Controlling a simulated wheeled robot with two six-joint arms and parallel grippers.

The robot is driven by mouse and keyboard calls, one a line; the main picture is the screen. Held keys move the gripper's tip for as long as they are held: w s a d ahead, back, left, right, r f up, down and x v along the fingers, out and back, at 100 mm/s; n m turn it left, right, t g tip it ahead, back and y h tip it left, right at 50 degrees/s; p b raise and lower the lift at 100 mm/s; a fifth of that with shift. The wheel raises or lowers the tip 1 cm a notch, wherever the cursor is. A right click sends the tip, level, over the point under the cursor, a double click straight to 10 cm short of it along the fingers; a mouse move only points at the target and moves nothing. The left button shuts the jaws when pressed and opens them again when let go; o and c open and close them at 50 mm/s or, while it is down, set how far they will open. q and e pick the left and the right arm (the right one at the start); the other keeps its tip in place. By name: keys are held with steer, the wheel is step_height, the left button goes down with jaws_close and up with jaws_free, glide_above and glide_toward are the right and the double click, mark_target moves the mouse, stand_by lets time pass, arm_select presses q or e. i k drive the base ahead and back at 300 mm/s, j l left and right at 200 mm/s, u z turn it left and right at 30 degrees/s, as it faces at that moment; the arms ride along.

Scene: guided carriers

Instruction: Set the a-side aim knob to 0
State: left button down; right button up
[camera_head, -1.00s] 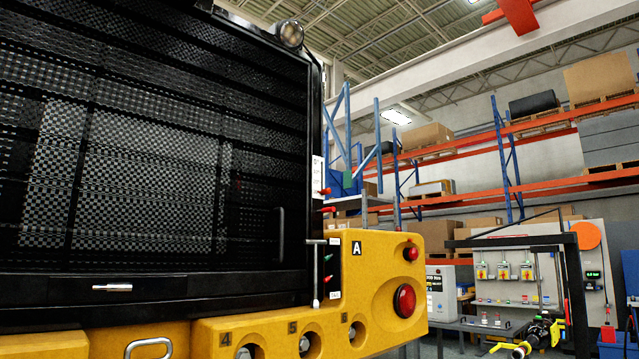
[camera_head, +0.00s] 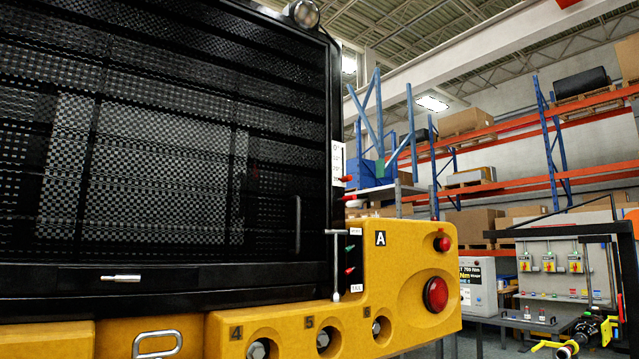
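A white scale plate (camera_head: 338,160) stands upright on the black frame's right edge. A 0 shows near its top, with smaller marks below that are hard to read. A red knob (camera_head: 347,179) sticks out beside the plate's lower end, and a second red knob (camera_head: 348,198) is just below it. I cannot tell which one is the aim knob. Neither of my grippers is in view.
A metal T-handle (camera_head: 336,265) stands beside a strip with green and red levers (camera_head: 349,258). Red buttons (camera_head: 435,293) sit on the yellow housing, and numbered sockets (camera_head: 323,340) run below. A workbench (camera_head: 515,322) and shelving stand behind at right.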

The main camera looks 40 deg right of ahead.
mark_target(345, 178)
steer(key=l+u, duration=0.1)
steer(key=l, duration=0.45)
steer(key=l+u, duration=0.1)
steer(key=l, duration=0.45)
steer(key=k+l+u, duration=0.1)
steer(key=l, duration=0.45)
steer(key=l+u, duration=0.1)
steer(key=l, duration=0.45)
steer(key=k+l+u, duration=0.1)
steer(key=l, duration=0.45)
steer(key=k+l, duration=0.1)
steer(key=l, duration=0.4)
steer(key=k+l, duration=0.1)
steer(key=l, duration=0.4)
steer(key=k+l, duration=0.1)
steer(key=l, duration=0.4)
steer(key=k+l, duration=0.1)
steer(key=l, duration=0.35)
steer(key=k+l, duration=0.1)
steer(key=l, duration=0.4)
